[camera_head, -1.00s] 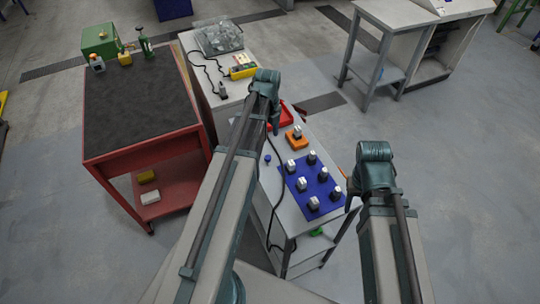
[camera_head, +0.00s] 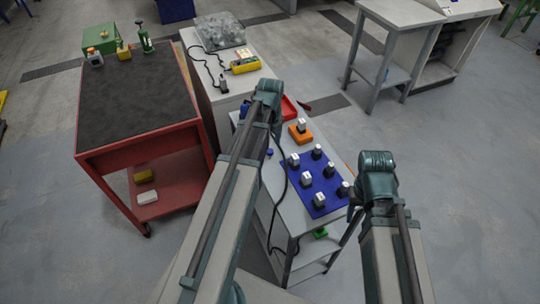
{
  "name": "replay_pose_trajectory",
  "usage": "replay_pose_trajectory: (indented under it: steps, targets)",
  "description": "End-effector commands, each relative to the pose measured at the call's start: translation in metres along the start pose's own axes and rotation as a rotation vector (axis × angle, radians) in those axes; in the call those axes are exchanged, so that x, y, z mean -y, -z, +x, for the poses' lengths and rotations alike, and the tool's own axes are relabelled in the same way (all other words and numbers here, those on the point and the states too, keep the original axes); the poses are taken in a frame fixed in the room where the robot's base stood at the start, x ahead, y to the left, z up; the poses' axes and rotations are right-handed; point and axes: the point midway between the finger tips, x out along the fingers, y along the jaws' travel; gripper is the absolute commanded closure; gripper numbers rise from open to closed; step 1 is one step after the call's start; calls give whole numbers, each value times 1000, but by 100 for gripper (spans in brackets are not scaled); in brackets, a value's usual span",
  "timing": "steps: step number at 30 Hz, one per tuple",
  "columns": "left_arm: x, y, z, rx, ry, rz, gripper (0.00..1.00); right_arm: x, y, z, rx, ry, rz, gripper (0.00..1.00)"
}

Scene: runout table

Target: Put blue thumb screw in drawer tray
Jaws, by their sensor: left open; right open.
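A small blue piece, which looks like the blue thumb screw (camera_head: 270,152), lies on the grey table just right of my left arm. It is too small to make out its shape. A red tray (camera_head: 289,108) lies farther back on the same table, partly hidden by my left arm; I cannot tell whether it is the drawer tray. My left arm reaches over the table and my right arm stands at its right side. Both grippers are hidden behind their own arm links.
A blue mat (camera_head: 323,172) holds several dark pieces with white tops. An orange block (camera_head: 299,134) bears a similar piece. A yellow device (camera_head: 245,65) with a black cable and a clear bin (camera_head: 219,30) are at the back.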

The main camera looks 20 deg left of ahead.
Motion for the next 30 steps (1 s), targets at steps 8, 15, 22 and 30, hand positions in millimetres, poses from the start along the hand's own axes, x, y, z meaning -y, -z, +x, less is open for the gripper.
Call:
replay_pose_trajectory:
  steps: [8, 15, 22, 30]
  targets:
    - [-1, 1, 24, 0, 0, 0, 34, 2, 1, 24, 0, 0, 0, 50]
    - [-2, 1, 52, 0, 0, 0, 34, 5, 3, 51, 0, 0, 0, 50]
    - [-2, 1, 51, 0, 0, 0, 34, 5, 3, 51, 0, 0, 0, 50]
    - [-2, 1, 51, 0, 0, 0, 70, 5, 3, 51, 0, 0, 0, 50]
